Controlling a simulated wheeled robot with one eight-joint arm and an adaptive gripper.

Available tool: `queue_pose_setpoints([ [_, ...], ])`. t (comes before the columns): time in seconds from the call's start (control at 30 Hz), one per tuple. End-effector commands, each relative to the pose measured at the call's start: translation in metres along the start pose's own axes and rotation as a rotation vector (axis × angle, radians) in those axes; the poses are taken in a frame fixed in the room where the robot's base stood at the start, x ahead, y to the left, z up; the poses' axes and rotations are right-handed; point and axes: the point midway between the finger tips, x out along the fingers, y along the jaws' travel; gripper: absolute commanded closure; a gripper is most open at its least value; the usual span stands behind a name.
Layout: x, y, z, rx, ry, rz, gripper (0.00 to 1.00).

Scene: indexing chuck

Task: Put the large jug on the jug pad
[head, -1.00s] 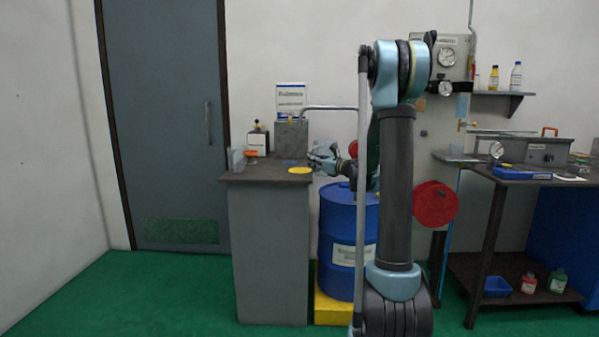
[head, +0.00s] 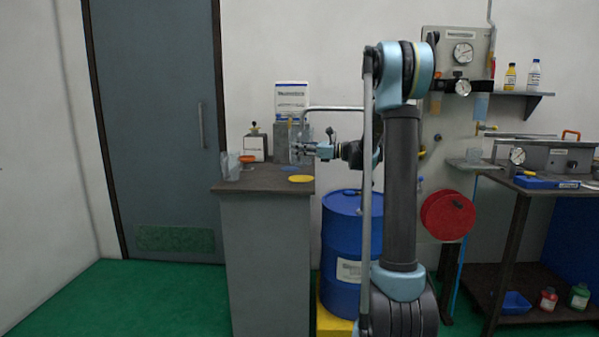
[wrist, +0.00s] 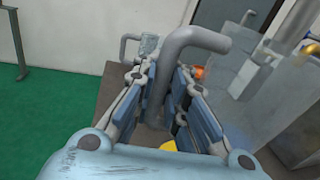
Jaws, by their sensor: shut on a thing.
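My gripper (head: 308,150) is shut on the grey handle of a large clear jug (head: 300,157). In the wrist view the handle (wrist: 190,40) passes between the fingers (wrist: 162,85), and the see-through body (wrist: 255,105) is to the right. The jug appears upright and raised over the back of the counter. A yellow round pad (head: 300,179) lies near the counter's front right edge, and a blue flat patch (head: 297,168) lies behind it. Which one is the jug pad I cannot tell. A smaller clear jug (head: 230,165) stands at the counter's left end.
A grey block and a bent pipe (head: 335,108) are close behind the jug. A blue drum (head: 342,225) stands right of the counter.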

Motion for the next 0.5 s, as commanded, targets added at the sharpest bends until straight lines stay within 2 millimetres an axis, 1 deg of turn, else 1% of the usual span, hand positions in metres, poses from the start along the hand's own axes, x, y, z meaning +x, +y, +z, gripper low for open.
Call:
queue_pose_setpoints([
  [0.03,-0.002,-0.001,-0.008,0.000,0.000,-0.003,1.00],
  [0.1,-0.003,-0.001,-0.017,0.000,0.000,-0.005,1.00],
  [0.37,-0.005,-0.001,-0.034,0.000,0.000,-0.008,1.00],
  [0.5,-0.006,-0.001,-0.053,0.000,0.000,-0.009,1.00],
])
